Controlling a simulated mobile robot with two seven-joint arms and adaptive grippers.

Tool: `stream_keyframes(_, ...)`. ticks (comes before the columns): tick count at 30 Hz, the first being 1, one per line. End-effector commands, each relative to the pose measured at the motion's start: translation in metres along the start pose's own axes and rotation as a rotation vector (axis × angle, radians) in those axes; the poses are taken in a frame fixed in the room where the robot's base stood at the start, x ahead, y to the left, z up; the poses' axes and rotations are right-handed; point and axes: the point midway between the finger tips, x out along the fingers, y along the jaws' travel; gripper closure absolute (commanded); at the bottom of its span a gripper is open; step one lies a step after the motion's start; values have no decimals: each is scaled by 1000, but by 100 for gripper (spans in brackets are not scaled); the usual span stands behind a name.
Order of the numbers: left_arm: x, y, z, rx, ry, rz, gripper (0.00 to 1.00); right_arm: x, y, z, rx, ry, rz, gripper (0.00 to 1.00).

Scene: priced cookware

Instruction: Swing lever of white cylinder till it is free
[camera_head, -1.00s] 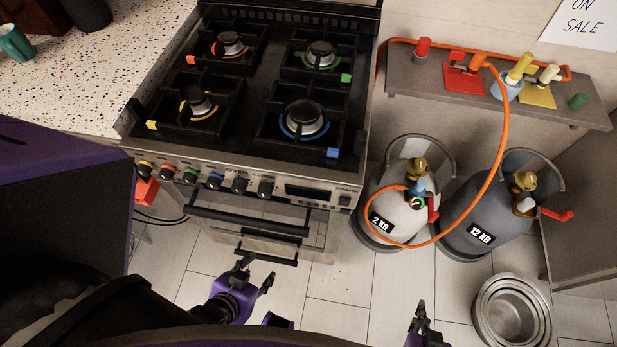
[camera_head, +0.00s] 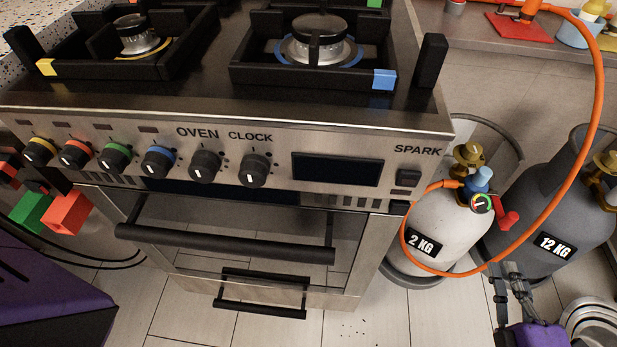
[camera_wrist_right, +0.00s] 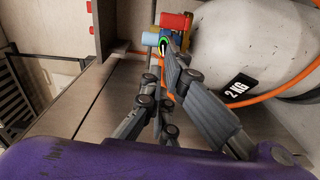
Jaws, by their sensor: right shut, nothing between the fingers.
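The white cylinder (camera_head: 438,232), marked 2 KG, stands right of the stove; it also fills the upper right of the right wrist view (camera_wrist_right: 240,45). Its brass valve carries a blue regulator (camera_head: 480,180) with a round gauge and an orange hose. The red lever (camera_head: 509,220) sticks out to the right of the regulator; it also shows in the right wrist view (camera_wrist_right: 174,20). My right gripper (camera_head: 511,268) is shut and empty, below the lever and apart from it in the head view. Its fingers (camera_wrist_right: 163,65) point toward the regulator. My left gripper is out of view.
A grey 12 KG cylinder (camera_head: 555,205) stands close on the right. The stove (camera_head: 340,140) is on the left. The orange hose (camera_head: 590,120) loops past both cylinders. Steel pots (camera_head: 592,320) stand on the floor at right. A shelf (camera_head: 480,35) is behind.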

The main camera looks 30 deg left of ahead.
Motion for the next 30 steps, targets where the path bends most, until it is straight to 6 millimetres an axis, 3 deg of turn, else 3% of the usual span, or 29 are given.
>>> stream_keyframes(1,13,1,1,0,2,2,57,8,-11,2,-31,17,1,100)
stream_keyframes(4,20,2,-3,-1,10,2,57,16,-12,3,-72,39,8,100)
stream_keyframes(10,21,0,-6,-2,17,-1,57,38,-8,1,-88,49,13,100)
stream_keyframes(21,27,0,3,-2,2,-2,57,101,-8,-1,-84,46,12,100)
stream_keyframes(30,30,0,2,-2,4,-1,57,118,-8,-2,-83,44,11,100)
